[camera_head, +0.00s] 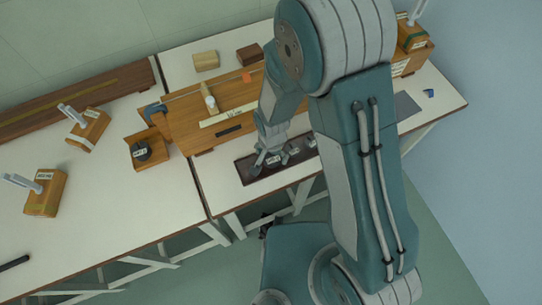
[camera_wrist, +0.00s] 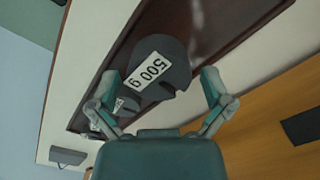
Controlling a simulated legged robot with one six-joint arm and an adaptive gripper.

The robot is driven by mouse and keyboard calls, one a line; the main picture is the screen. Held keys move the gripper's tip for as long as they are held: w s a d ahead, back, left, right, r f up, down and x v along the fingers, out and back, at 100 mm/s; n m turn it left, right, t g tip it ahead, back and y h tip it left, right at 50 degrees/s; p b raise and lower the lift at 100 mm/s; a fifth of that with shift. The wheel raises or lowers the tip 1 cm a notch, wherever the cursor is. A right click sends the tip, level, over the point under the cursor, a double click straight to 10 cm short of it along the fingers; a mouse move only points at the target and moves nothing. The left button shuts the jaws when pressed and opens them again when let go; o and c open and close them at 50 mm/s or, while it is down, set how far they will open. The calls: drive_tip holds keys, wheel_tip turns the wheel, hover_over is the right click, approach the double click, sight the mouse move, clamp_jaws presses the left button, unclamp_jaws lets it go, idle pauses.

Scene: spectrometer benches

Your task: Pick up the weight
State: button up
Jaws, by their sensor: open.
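A dark grey weight with a white "500 g" label (camera_wrist: 165,60) sits on a dark brown tray (camera_wrist: 105,55) in the wrist view. My gripper (camera_wrist: 160,80) is open, with one finger on each side of this weight. I see no clear contact. A smaller labelled weight (camera_wrist: 128,104) is partly hidden behind the left finger. In the head view my gripper (camera_head: 266,156) is low over the tray (camera_head: 246,177) at the front of the bench. Small grey weights (camera_head: 294,150) stand in the tray to its right, partly hidden by my arm.
Wooden blocks with pale handles (camera_head: 45,192) stand on the left bench. Bare bench top lies left of the tray.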

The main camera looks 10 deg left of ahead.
drive_tip(key=shift+f, duration=0.2)
drive_tip(key=c, duration=1.2)
drive_tip(key=shift+r, duration=0.1)
